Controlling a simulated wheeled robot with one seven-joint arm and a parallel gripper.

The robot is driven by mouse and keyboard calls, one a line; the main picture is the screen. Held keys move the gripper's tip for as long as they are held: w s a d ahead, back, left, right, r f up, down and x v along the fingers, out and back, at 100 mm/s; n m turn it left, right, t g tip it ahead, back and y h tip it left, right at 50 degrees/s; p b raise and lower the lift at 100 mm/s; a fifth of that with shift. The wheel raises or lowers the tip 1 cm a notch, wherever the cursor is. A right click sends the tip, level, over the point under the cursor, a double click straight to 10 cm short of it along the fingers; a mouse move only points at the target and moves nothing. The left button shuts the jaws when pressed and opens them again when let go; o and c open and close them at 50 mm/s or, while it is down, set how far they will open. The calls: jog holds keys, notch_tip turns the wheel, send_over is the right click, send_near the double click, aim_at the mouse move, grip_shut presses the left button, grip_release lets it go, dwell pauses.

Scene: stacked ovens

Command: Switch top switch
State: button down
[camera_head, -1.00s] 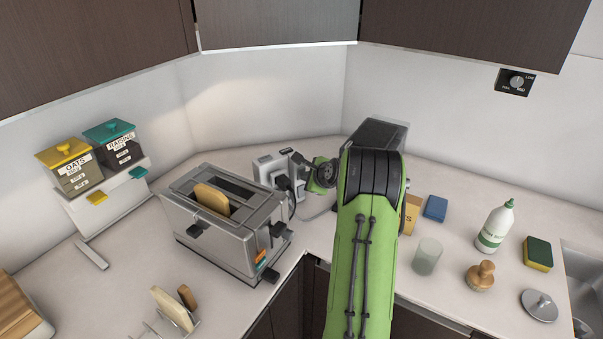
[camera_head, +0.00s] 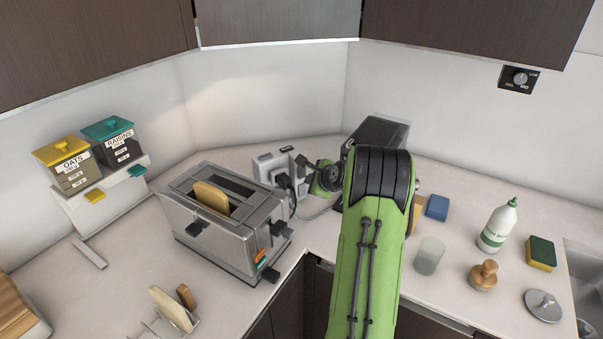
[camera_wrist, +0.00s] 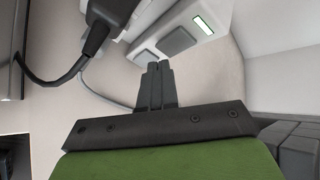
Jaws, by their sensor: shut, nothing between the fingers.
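A white power outlet box (camera_head: 268,168) stands against the back wall behind the toaster, with dark switch-like parts (camera_head: 287,149) on its top edge. In the wrist view the white box (camera_wrist: 150,48) carries a grey square switch (camera_wrist: 178,41) and a small pale lit strip (camera_wrist: 203,24). I cannot tell which part is the top switch. My gripper (camera_wrist: 159,68) is shut and empty, its fingertips pointing at the box just below the grey square; contact cannot be told. In the head view my gripper (camera_head: 303,163) is small beside the box's right side.
A black plug (camera_wrist: 103,22) and cord hang from the box. A metal toaster (camera_head: 222,220) with bread stands in front on the left. A dark appliance (camera_head: 380,135) is partly hidden behind my arm. A glass (camera_head: 428,256) and bottle (camera_head: 497,226) stand on the right.

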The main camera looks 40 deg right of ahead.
jog(key=s, duration=0.1)
jog(key=s+b, duration=0.1)
jog(key=s, duration=0.2)
jog(key=shift+a+f, duration=0.25)
jog(key=shift+a, duration=0.05)
